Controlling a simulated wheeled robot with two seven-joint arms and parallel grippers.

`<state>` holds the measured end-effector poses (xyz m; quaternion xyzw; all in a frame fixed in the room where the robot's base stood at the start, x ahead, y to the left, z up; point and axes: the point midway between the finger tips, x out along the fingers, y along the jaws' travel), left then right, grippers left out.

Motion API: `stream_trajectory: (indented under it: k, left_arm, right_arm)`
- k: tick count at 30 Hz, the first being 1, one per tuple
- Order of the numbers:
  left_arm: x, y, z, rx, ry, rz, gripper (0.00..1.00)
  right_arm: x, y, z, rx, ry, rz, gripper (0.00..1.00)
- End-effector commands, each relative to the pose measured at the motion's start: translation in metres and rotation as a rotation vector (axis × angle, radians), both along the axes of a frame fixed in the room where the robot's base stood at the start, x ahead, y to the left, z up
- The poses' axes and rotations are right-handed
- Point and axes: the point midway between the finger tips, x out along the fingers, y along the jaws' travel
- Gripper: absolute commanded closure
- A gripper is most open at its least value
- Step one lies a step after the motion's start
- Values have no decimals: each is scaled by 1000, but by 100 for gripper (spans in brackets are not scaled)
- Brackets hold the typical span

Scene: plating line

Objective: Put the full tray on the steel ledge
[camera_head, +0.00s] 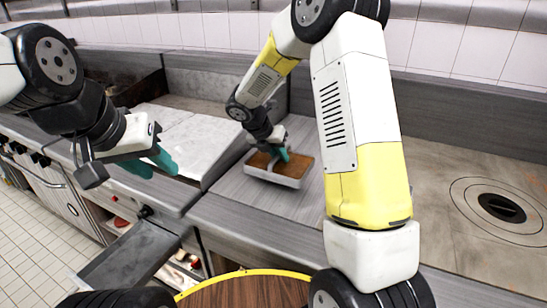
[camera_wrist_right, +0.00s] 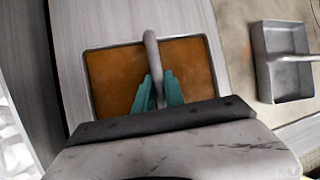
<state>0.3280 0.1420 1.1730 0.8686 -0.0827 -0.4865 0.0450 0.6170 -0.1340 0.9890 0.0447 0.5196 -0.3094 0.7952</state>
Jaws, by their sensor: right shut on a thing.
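The full tray (camera_head: 272,178) is a shallow grey metal pan filled with a flat brown layer, with a bar handle across its middle (camera_wrist_right: 150,48). My right gripper (camera_head: 276,154) reaches down to it. In the right wrist view its teal fingers (camera_wrist_right: 158,92) are shut on the handle from both sides. The tray looks level, at or just above the grey steel ledge (camera_head: 230,212); I cannot tell whether it touches. My left gripper (camera_head: 151,164) is open and empty, over the counter's front edge at left.
A second, empty metal tray (camera_wrist_right: 258,62) with a handle lies to the right in the wrist view. A pale flat plate (camera_head: 180,140) lies left of the ledge. A round burner (camera_head: 500,207) is at right. A grey drawer (camera_head: 130,255) juts out below. A round wooden top (camera_head: 245,292) is in front.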

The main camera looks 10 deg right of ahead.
Motion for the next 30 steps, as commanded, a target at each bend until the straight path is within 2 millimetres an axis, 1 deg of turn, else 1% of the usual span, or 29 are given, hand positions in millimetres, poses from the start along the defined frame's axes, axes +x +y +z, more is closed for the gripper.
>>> stream_trajectory:
  k: [4,7,17,18,20,21,30]
  left_arm:
    - [0,0,0,0,0,0,64]
    - [0,0,0,0,0,0,64]
    - [0,0,0,0,0,0,64]
    - [0,0,0,0,0,0,64]
    - [0,0,0,0,0,0,64]
    - [0,0,0,0,0,0,64]
    - [0,0,0,0,0,0,64]
  right_arm:
    - [0,0,-21,-1,3,2,100]
    - [-1,0,-33,-1,3,2,100]
    - [0,0,-36,0,0,1,100]
    - [0,0,-35,0,1,1,78]
    - [0,0,-35,0,1,1,66]
    - [0,0,-35,0,1,1,64]
    - [0,0,-34,0,0,0,64]
